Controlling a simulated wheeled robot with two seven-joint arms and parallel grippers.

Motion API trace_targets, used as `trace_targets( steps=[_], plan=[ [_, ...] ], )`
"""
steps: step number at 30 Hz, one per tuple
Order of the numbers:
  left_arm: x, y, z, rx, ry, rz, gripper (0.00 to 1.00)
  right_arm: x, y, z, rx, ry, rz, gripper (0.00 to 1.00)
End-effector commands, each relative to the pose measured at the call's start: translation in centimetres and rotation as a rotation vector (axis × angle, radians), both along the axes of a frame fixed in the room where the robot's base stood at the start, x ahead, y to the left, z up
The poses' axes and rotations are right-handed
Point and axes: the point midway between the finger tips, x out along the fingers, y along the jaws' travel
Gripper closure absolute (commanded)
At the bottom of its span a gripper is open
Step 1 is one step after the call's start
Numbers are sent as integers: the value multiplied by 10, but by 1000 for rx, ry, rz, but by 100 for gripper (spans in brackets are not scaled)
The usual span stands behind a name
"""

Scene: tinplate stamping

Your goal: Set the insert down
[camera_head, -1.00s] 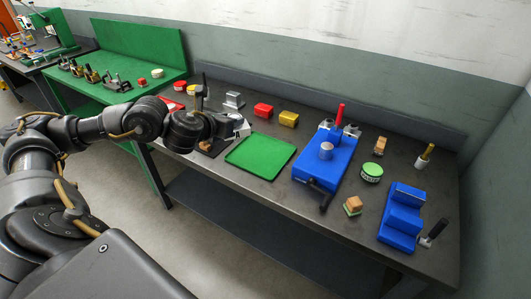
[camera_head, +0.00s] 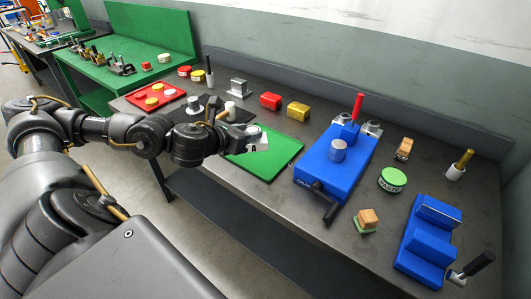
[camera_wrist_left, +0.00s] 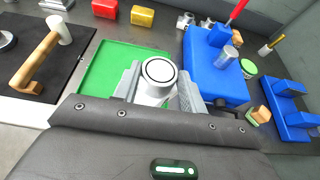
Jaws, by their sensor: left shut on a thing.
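The insert looks upright between the fingers. Its lower part is hidden, so I cannot tell whether it touches the tray. The green tray (camera_wrist_left: 98,72) looks otherwise empty in the wrist view. My right gripper is not in view.
Right of the tray stands a blue fixture (camera_head: 325,165) with a red handle and a metal cylinder. A black mat (camera_head: 240,115) with a wooden-handled mallet (camera_wrist_left: 38,58) lies left. Red (camera_head: 271,100) and yellow (camera_head: 298,110) blocks stand behind. A blue stepped block (camera_head: 425,250) is far right.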

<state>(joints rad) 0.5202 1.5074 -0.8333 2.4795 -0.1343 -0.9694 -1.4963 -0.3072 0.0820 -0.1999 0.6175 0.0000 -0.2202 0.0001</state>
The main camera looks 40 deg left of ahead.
Motion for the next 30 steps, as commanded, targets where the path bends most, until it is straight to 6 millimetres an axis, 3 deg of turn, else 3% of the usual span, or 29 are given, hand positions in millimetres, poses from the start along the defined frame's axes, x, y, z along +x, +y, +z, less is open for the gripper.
trace_targets(
  steps=[5, 16, 21, 30],
  plan=[
    [6, 8, -2, 0, -2, 10, 100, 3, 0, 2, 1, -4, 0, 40],
    [83, 46, -36, -2, -2, 12, 100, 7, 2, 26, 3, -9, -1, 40],
    [104, 55, -70, -1, -1, 9, 100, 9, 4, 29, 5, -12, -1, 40],
    [119, 63, -91, 0, -4, 8, 100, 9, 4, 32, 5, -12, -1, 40]
  ],
)
